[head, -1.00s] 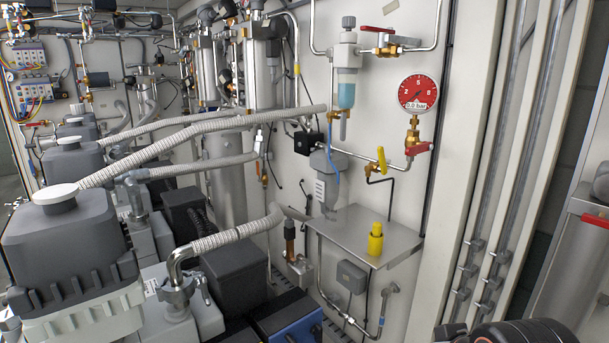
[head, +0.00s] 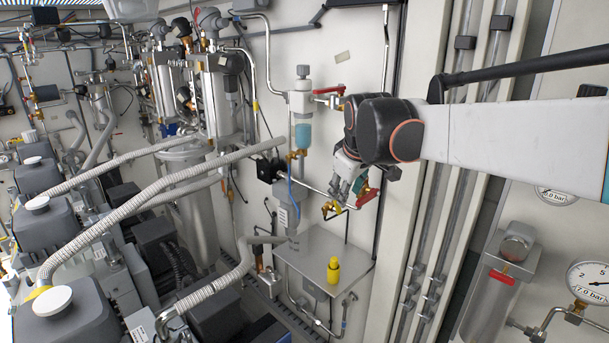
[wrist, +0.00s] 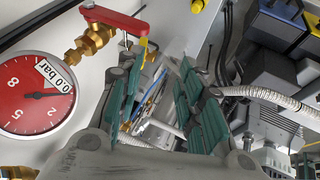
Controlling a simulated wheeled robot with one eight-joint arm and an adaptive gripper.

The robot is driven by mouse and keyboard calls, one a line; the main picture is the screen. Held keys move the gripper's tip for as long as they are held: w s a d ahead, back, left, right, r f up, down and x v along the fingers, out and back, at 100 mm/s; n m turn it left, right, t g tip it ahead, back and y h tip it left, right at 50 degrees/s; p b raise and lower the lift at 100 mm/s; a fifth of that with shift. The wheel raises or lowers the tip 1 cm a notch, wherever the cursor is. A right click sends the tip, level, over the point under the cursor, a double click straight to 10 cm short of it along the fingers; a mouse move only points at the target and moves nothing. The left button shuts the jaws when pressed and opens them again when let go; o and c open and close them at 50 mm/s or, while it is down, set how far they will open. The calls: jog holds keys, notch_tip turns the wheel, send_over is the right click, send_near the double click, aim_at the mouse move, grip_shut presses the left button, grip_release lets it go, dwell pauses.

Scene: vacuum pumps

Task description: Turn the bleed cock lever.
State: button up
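My gripper (head: 348,188) is in front of the wall piping in the head view. In the wrist view its teal-padded fingers (wrist: 160,85) stand apart, with nothing held between them. A brass cock with a yellow lever (head: 331,208) is just below and left of my fingertips in the head view; a bit of yellow (wrist: 144,43) shows beside the left finger in the wrist view. I cannot tell which is the bleed cock lever.
A steel shelf (head: 300,254) with a yellow bottle (head: 333,270) is below. A filter bowl (head: 303,133) and another red-levered valve (head: 328,91) are above. Pumps and hoses fill the left.

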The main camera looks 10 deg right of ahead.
aim_at(335, 202)
jog(key=w+r+n+p, duration=0.1)
jog(key=w+r+p, duration=0.1)
jog(key=w, duration=0.3)
jog(key=x, duration=1.3)
jog(key=shift+s+d+f, duration=0.15)
jog(key=shift+s+f, duration=0.05)
grip_shut()
